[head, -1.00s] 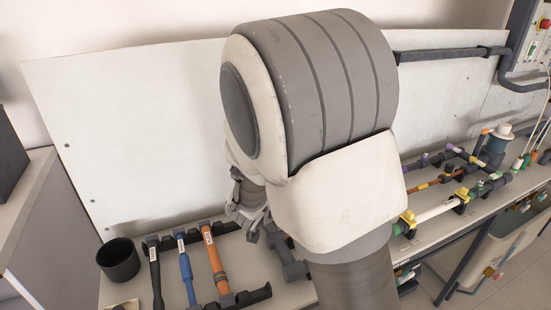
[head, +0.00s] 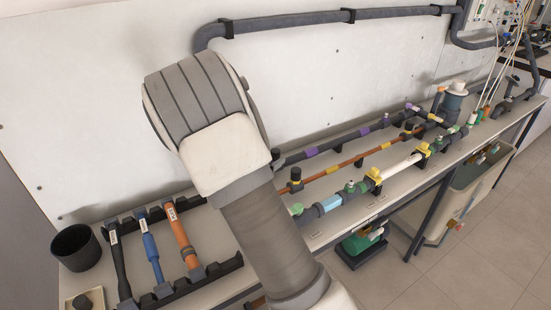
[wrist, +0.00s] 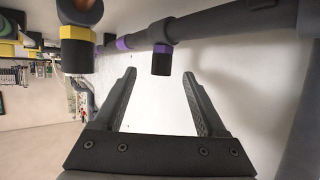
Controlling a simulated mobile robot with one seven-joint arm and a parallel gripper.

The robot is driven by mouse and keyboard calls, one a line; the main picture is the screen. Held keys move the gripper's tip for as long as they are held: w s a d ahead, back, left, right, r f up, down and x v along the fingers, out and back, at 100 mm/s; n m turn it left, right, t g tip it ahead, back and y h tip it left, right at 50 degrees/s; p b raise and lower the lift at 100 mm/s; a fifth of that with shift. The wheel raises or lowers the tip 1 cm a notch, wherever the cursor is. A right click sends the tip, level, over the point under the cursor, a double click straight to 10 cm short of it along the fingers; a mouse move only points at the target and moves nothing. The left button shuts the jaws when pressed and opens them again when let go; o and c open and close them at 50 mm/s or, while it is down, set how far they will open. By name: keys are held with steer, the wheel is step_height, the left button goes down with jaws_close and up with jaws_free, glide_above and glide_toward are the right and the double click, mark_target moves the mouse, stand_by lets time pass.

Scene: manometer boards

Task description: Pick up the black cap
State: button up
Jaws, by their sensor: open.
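My gripper (wrist: 159,76) is open and empty in the wrist view, its two dark fingers apart. Just beyond the fingertips, a short stub with a purple band and a dark end, like a black cap (wrist: 161,62), hangs from a dark pipe (wrist: 222,24). It is not gripped. A yellow hexagonal fitting (wrist: 78,33) with a dark end is to the left. In the head view my arm hides the gripper. Black caps show on the pipe fittings, one on the orange pipe (head: 295,174). A small dark piece (head: 83,301) lies at the lower left; which cap is meant is unclear.
The bench (head: 215,235) carries several parallel pipe runs. A black cup (head: 75,248) and a dark rack (head: 222,268) holding black, blue and orange tubes stand at the left. A white board (head: 300,80) rises behind. A grey tank (head: 470,190) is below at the right.

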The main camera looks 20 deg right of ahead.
mark_target(276, 150)
steer(key=shift+r+b+x, duration=0.2)
steer(key=shift+b+x, duration=0.2)
steer(key=shift+x, duration=1.15)
steer(key=shift+r+b+x, duration=0.2)
steer(key=shift+b+x, duration=0.15)
steer(key=shift+x, duration=1.15)
steer(key=shift+w, duration=0.15)
jaws_close()
